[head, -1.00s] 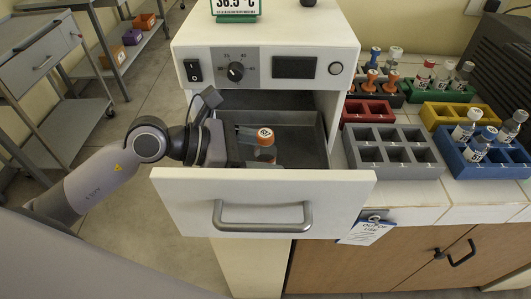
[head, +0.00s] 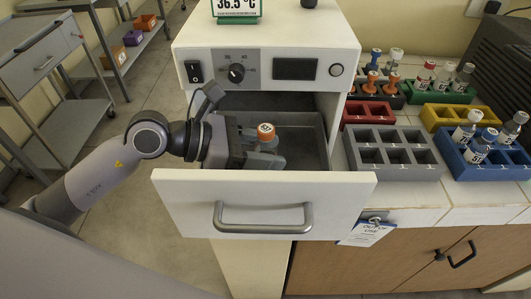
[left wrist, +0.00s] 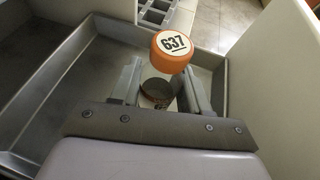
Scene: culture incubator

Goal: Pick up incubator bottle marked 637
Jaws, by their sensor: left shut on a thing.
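The bottle marked 637 (left wrist: 172,50) has an orange cap with a white round label reading 637, and a clear body with a printed label. It also shows in the head view (head: 266,132), upright inside the open incubator drawer (head: 262,190). My left gripper (left wrist: 165,92) is shut on the bottle's body below the cap, one finger on each side. In the head view my left gripper (head: 258,155) reaches into the drawer from the left. The bottle's base is hidden, so I cannot tell whether it touches the drawer floor. My right gripper is not in view.
The white incubator (head: 266,60) stands above the drawer. A tag (head: 367,232) hangs by the drawer's right end.

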